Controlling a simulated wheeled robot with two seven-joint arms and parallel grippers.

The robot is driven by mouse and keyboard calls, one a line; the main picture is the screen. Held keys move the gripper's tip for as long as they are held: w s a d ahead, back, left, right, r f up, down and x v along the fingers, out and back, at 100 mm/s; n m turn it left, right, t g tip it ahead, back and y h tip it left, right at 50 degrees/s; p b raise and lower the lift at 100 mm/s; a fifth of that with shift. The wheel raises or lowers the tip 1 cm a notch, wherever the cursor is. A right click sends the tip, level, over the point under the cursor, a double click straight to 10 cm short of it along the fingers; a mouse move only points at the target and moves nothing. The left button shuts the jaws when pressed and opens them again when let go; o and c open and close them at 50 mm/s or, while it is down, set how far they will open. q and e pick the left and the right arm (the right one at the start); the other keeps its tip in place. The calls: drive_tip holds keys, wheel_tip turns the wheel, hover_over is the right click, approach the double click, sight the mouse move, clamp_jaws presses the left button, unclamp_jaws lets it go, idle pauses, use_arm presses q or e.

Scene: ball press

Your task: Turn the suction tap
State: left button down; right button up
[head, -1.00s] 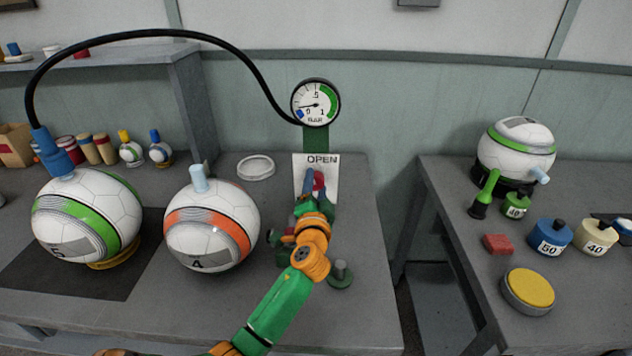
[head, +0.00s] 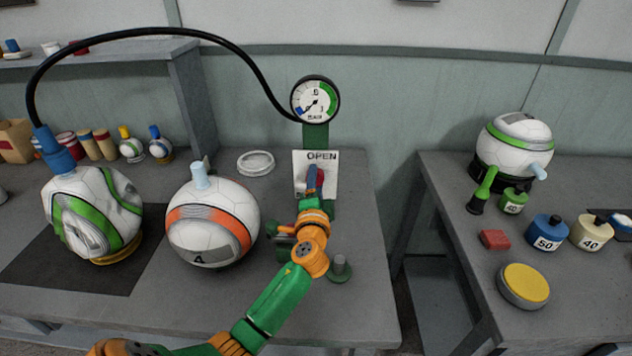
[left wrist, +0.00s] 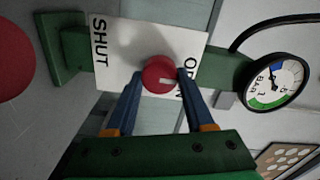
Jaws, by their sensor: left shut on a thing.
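The suction tap is a red round knob (left wrist: 158,74) with a white mark, on a white plate (left wrist: 112,60) lettered SHUT and OPEN. The mark points towards the OPEN side. My left gripper (left wrist: 161,84) is shut on the knob, one blue finger on each side. In the head view the left gripper (head: 314,183) hides most of the knob, with OPEN readable above it. A gauge (head: 315,101) stands above the plate, its needle pointing to the lower left. A green-striped ball (head: 92,213) on the hose is dented and creased. My right gripper is not in view.
A black hose (head: 150,33) arches from the gauge to the blue fitting (head: 55,155) on the dented ball. An orange-striped ball (head: 213,225) sits left of my arm. A grey-green peg (head: 340,268) stands just right of it. A second table with weights is at the right.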

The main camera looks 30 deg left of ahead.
use_arm(q)
drive_tip(key=c, duration=0.6)
unclamp_jaws()
drive_tip(key=o, duration=0.3)
drive_tip(key=shift+a, duration=0.15)
drive_tip(key=v, duration=0.7)
drive_tip(key=shift+b, duration=0.3)
